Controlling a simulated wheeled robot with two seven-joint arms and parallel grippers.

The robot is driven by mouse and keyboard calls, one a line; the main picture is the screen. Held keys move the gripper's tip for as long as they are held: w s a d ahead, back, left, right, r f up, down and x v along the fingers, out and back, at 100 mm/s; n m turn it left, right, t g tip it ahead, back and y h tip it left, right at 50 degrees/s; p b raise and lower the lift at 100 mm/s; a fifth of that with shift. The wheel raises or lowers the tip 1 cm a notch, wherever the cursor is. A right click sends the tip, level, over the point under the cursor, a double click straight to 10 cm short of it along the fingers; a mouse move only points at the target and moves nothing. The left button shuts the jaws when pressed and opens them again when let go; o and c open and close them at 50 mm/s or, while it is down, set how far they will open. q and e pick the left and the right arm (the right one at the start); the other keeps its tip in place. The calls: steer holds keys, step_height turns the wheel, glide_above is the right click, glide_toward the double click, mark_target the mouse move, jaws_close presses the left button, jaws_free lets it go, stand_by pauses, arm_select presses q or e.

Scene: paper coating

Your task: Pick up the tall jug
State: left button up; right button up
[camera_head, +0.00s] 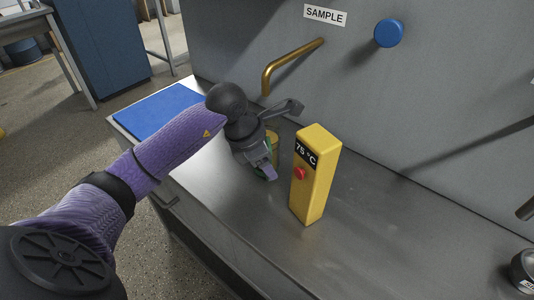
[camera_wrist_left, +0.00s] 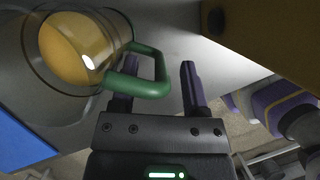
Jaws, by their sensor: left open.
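The tall jug is clear with yellow-orange contents (camera_wrist_left: 75,48) and a green handle (camera_wrist_left: 148,85), seen from above in the left wrist view. In the head view the jug (camera_head: 271,147) is mostly hidden behind my left gripper (camera_head: 264,170). My left gripper is open. In the wrist view its two fingers (camera_wrist_left: 157,95) point toward the handle, and the handle's outer part shows between them. I cannot tell whether a finger touches the handle. My right gripper is not in view.
A yellow block (camera_head: 316,175) with a "75 °C" display and red knob stands close right of my gripper. A blue mat (camera_head: 160,110) lies at the counter's left. A brass pipe (camera_head: 285,64) juts from the wall behind.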

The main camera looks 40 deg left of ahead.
arm_select(q)
steer(key=shift+r, duration=0.1)
jaws_close()
stand_by(0.7)
stand_by(0.7)
